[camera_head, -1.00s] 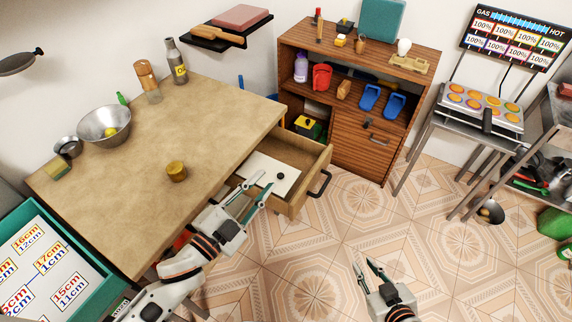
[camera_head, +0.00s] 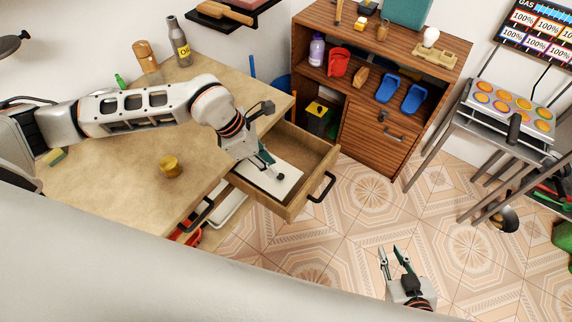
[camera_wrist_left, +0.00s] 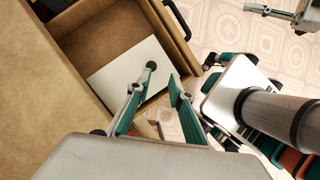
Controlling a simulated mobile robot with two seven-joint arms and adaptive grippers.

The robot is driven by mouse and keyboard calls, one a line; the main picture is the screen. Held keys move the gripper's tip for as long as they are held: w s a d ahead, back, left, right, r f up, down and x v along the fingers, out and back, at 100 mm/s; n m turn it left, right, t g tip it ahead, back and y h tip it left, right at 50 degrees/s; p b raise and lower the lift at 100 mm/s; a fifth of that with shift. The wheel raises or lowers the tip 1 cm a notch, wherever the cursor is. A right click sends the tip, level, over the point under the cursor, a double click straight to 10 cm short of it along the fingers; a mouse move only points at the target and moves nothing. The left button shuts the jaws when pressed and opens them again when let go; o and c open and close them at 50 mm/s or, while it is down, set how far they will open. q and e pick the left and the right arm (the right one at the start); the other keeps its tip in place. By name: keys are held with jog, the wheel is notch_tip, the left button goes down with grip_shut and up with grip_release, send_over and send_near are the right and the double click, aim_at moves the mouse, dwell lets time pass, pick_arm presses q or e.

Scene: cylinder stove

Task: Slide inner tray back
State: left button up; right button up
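The inner tray (camera_head: 265,174) is a flat white panel with a small black knob (camera_head: 278,176), inside the open wooden drawer (camera_head: 303,195). In the left wrist view the white tray (camera_wrist_left: 112,80) lies within the drawer walls, and the knob (camera_wrist_left: 151,65) stands up near its right edge. My left gripper (camera_head: 265,163) reaches down over the tray. In the wrist view its fingers (camera_wrist_left: 157,88) are apart with nothing between them, and the knob appears just beyond the left fingertip; I cannot tell whether they touch. My right gripper (camera_head: 391,252) is open and empty over the floor.
The drawer's black handle (camera_head: 323,187) projects over the tiles. A wooden cabinet (camera_head: 370,140) stands behind the drawer. Below the drawer is a white container (camera_head: 228,205). The tiled floor in front is clear.

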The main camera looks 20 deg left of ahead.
aim_at(279, 176)
pick_arm(q)
jog(key=shift+w+a+f+y, duration=0.25)
jog(key=shift+w+a+y, duration=0.05)
jog(key=shift+w+a, duration=0.25)
jog(key=shift+x, duration=3.55)
pick_arm(e)
jog(key=shift+s+r, duration=0.1)
